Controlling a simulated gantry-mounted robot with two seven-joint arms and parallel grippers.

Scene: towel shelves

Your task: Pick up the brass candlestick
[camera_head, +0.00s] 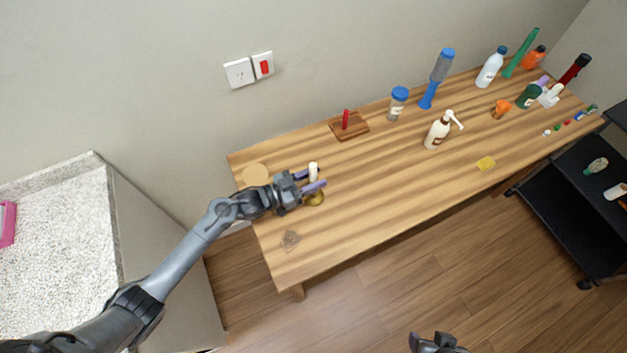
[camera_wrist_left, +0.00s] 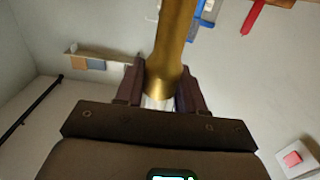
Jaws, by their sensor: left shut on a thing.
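The brass candlestick shows in the head view as a round gold base (camera_head: 316,199) near the left end of the wooden table. A white candle (camera_head: 313,170) stands up above it. My left gripper (camera_head: 313,182) is shut on the candlestick, with a finger on either side. In the left wrist view its gold shaft (camera_wrist_left: 174,50) lies between the two fingers (camera_wrist_left: 160,85), and a white part shows at its lower end. The gripper hides the middle of the candlestick in the head view. I cannot tell whether the base touches the table. My right gripper (camera_head: 437,343) shows only partly at the bottom edge.
Several bottles stand at the far right end. The table's front middle is clear.

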